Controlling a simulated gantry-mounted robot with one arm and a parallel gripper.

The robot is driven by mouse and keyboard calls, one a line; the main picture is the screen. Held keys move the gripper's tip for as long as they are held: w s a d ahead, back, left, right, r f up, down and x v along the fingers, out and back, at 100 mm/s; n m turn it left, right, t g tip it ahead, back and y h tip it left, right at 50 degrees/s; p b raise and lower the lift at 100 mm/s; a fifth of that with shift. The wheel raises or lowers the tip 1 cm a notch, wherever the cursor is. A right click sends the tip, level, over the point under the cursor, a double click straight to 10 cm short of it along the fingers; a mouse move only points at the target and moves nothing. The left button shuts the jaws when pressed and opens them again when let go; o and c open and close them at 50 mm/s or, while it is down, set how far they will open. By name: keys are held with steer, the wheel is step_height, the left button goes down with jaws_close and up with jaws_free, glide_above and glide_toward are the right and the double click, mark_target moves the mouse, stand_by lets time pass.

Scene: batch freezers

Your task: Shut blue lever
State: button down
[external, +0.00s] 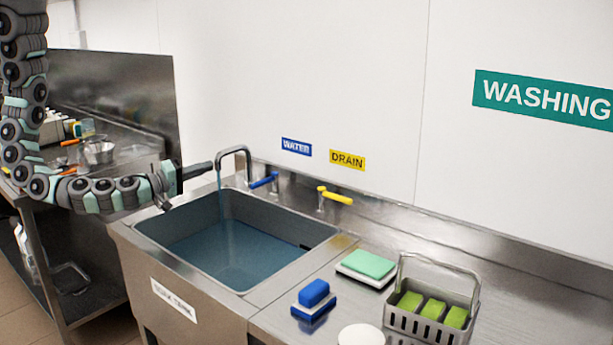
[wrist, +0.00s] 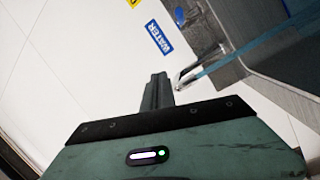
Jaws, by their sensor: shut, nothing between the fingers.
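The blue lever (external: 264,181) sits on the sink's back ledge, below the blue WATER label (external: 297,147), just right of the faucet (external: 235,151). A thin stream of water (external: 219,180) runs from the faucet into the sink (external: 283,284), which holds bluish water. My gripper (external: 211,165) is shut and empty, left of the faucet and apart from the lever. In the wrist view my shut fingers (wrist: 158,80) point toward the wall, with the faucet (wrist: 187,75) and WATER label (wrist: 159,38) beyond.
A yellow lever (external: 335,196) stands right of the blue one, below the DRAIN label (external: 347,160). The right counter holds a blue sponge brush (external: 314,294), a green sponge (external: 367,264), a white disc (external: 361,335) and a basket (external: 408,322) of green sponges.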

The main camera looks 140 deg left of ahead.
steer(key=f, duration=0.1)
steer(key=a+f+n+h, duration=0.1)
steer(key=f, duration=0.1)
steer(key=a+f+n+b, duration=0.1)
steer(key=f, duration=0.1)
steer(key=shift+s+a+f+g+h, duration=0.1)
steer(key=shift+s+f+g+h, duration=0.05)
steer(key=shift+s+g+h, duration=0.2)
steer(key=w+a+f, duration=0.1)
steer(key=w+a, duration=0.4)
steer(key=a, duration=0.5)
steer(key=shift+w+f+p, duration=0.15)
steer(key=shift+f+p, duration=0.15)
steer(key=shift+w, duration=0.1)
